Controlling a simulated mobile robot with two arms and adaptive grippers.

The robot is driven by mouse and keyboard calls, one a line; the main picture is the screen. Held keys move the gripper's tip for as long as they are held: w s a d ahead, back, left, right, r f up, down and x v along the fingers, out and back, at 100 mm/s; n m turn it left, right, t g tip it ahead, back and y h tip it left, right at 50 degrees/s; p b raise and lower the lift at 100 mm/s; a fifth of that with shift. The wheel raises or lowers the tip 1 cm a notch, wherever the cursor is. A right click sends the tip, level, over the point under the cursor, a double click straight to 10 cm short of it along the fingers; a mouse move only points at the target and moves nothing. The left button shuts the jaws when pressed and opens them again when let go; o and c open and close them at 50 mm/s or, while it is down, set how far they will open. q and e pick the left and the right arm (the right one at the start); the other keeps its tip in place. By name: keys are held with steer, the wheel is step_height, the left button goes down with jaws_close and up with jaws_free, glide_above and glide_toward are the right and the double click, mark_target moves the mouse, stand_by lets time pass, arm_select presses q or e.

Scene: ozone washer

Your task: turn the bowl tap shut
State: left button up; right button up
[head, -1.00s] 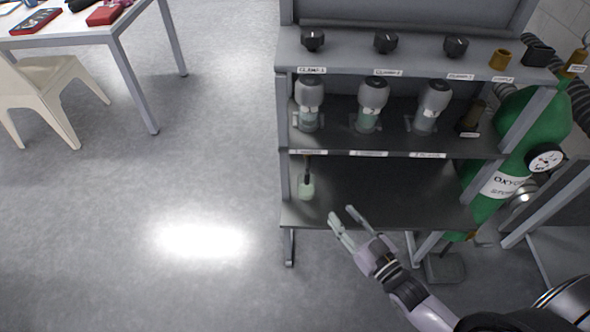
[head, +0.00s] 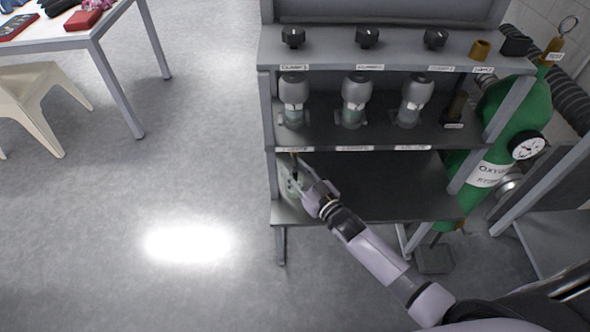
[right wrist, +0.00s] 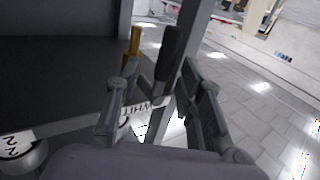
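The bowl tap seems to be the small dark upright part with a brass end at the left of the lower shelf; its dark stem (head: 294,166) shows just above my fingers in the head view. In the right wrist view, a dark lever (right wrist: 169,57) and a brass piece (right wrist: 135,42) stand between and beyond my finger pads. My right gripper (head: 294,186) is open at the lower shelf's left end; in the wrist view its two fingers (right wrist: 160,100) are apart. I cannot tell whether they touch the lever. The pale bowl below is mostly hidden by the fingers. My left gripper is out of view.
The grey rack (head: 400,62) has three black knobs on top and three glass-and-grey units on the middle shelf. A green oxygen cylinder (head: 515,125) with a gauge stands at right. The lower shelf (head: 385,185) is bare to the right.

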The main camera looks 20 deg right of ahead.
steer(key=shift+w, duration=0.15)
jaws_close()
stand_by(0.4)
stand_by(0.5)
